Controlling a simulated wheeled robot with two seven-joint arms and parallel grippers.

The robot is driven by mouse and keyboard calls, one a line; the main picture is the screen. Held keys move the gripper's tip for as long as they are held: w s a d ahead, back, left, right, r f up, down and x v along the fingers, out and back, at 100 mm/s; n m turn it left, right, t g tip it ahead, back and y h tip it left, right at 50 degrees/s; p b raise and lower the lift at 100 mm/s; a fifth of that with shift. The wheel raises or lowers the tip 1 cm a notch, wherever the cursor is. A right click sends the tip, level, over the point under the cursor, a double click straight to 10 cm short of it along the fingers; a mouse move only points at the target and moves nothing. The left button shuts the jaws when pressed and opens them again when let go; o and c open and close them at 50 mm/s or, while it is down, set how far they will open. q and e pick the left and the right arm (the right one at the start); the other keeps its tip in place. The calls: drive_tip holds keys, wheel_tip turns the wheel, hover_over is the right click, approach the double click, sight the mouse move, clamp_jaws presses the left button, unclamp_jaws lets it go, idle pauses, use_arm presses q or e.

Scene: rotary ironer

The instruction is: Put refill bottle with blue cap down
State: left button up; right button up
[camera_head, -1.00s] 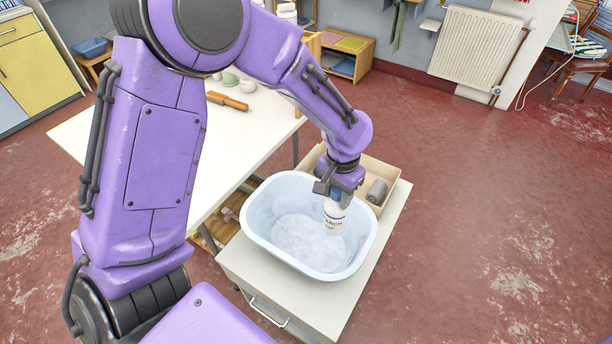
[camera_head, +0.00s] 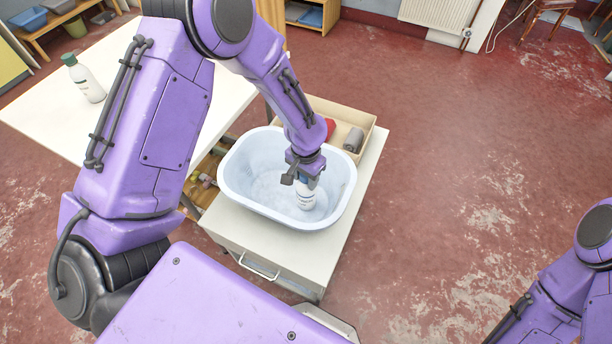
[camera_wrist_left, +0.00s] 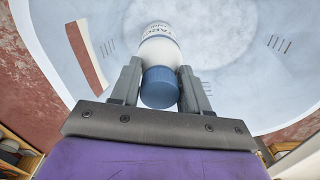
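The refill bottle (camera_head: 306,199) is white with dark lettering and a blue cap. It is inside the pale blue basin (camera_head: 240,205), roughly upright, over the basin's floor. My left gripper (camera_head: 304,181) reaches down into the basin and is shut on the bottle near its cap. In the left wrist view the blue cap (camera_wrist_left: 160,87) sits between the two grey fingers, with the white body beyond it. Whether the bottle's base touches the basin floor cannot be told. My right gripper is out of view; only part of that arm shows at the lower right.
The basin stands on a white cabinet (camera_head: 345,215). Behind it is a beige tray (camera_head: 372,120) with a grey roll (camera_head: 353,140) and a red item (camera_head: 330,128). A green-capped bottle (camera_head: 84,80) stands on the white table (camera_head: 45,115) at left. The floor at right is clear.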

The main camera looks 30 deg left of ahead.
use_arm(q)
drive_tip(key=o, duration=0.4)
wheel_tip(320, 180, up, 12)
drive_tip(key=shift+r, duration=0.1)
idle(0.3)
